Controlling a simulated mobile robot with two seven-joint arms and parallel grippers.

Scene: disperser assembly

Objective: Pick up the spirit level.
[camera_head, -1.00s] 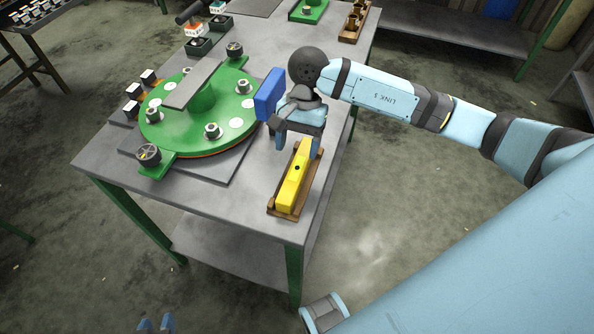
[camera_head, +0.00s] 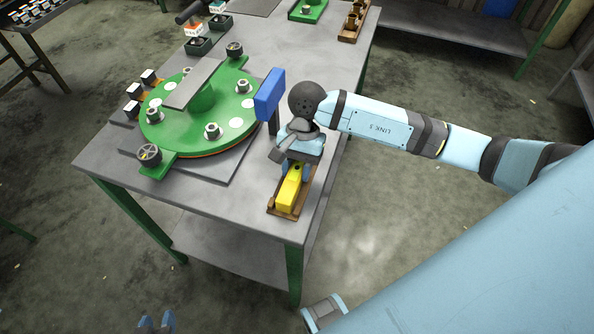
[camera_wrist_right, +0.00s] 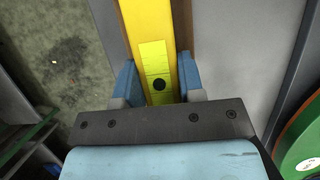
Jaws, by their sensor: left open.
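The yellow spirit level (camera_head: 288,194) lies lengthwise in a brown wooden tray (camera_head: 273,211) near the table's front right corner. My right gripper (camera_head: 297,172) is lowered over its far part. In the right wrist view, the blue fingers of the right gripper (camera_wrist_right: 157,78) stand on both sides of the level (camera_wrist_right: 147,25), beside its yellow-green window with a dark round spot. They are very close to its sides; I cannot tell whether they press on it. My left gripper (camera_head: 157,323) is open and empty at the bottom edge, away from the table.
A green round fixture (camera_head: 203,120) with several knobs stands left of the tray on the grey table (camera_head: 180,205). A blue block on a post (camera_head: 269,94) stands close to the left of my right wrist. Open floor lies right of the table.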

